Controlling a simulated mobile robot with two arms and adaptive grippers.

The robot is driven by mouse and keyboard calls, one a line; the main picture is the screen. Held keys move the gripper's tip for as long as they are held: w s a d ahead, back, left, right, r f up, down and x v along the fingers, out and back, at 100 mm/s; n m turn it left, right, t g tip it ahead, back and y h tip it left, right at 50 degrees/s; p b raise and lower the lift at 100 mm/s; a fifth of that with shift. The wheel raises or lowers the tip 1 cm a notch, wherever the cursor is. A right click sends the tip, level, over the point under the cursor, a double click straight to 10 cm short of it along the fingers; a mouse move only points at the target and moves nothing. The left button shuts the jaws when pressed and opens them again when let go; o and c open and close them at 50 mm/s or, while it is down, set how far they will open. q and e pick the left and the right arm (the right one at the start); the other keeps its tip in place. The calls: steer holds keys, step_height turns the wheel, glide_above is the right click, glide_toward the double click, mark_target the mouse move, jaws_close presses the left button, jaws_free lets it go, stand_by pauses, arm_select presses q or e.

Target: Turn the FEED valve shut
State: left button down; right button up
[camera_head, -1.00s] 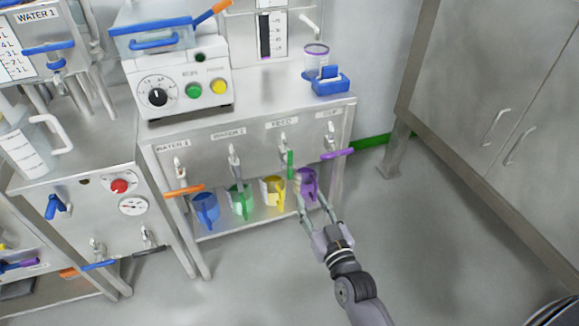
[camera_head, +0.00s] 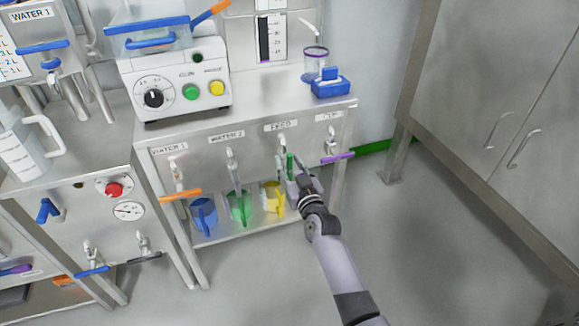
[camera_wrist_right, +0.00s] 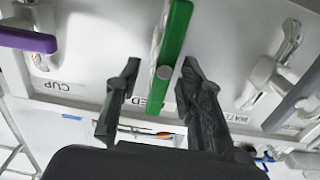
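The FEED valve (camera_head: 282,145) is on the front panel of the steel stand, under its FEED label (camera_head: 281,126). Its green lever (camera_head: 290,166) hangs about upright, across the pipe's side. In the right wrist view the green lever (camera_wrist_right: 170,55) runs between the two dark fingers, with a gap visible on each side. My right gripper (camera_head: 294,180) is open around or just in front of the lever; contact cannot be made out. It also shows in the wrist view (camera_wrist_right: 160,82). My left gripper is not in view.
The CUP valve's purple lever (camera_head: 337,156) sticks out sideways on the right, and WATER 2's grey lever (camera_head: 232,168) hangs down on the left. WATER 1 has an orange lever (camera_head: 181,194). Open floor lies in front.

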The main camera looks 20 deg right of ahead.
steer(key=shift+w, duration=0.1)
steer(key=shift+c, duration=0.5)
jaws_close()
